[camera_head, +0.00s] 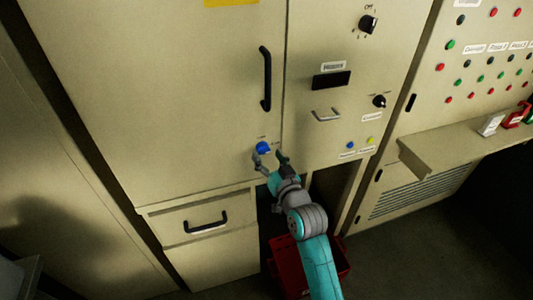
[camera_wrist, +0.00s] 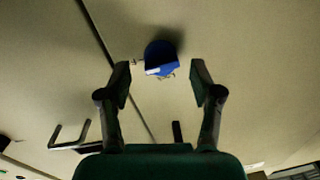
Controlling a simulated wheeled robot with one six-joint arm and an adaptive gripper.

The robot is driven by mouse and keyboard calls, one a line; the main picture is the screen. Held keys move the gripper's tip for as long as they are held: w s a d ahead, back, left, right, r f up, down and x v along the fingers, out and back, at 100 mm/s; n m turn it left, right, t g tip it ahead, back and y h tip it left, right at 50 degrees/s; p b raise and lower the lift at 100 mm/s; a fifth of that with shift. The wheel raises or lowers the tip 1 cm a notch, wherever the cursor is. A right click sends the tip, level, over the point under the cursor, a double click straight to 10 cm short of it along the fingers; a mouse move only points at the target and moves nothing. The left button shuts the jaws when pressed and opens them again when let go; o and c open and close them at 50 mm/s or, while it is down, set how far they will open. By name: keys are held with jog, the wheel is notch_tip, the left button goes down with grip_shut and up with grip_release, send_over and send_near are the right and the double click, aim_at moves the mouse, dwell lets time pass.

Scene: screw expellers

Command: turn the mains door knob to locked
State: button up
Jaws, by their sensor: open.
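The blue door knob (camera_head: 263,148) is on the lower right of the large beige cabinet door, below the long black handle (camera_head: 265,78). In the wrist view the blue knob (camera_wrist: 160,58) shows a white mark on its edge and sits just beyond and between the fingertips. My gripper (camera_head: 270,161) is open right in front of the knob, one finger toward each side. It also shows open in the wrist view (camera_wrist: 160,80), with a gap between each finger and the knob. Small lettering beside the knob is too small to read.
A panel to the right carries a black rotary switch (camera_head: 368,24), a smaller black knob (camera_head: 379,101) and a metal handle (camera_head: 326,115). A drawer (camera_head: 196,220) lies below the door. A red bin (camera_head: 287,268) stands on the floor by my arm. A shelf (camera_head: 465,135) juts out at right.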

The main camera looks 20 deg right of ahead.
jog(key=shift+w+a, duration=0.1)
jog(key=shift+w, duration=0.85)
grip_shut()
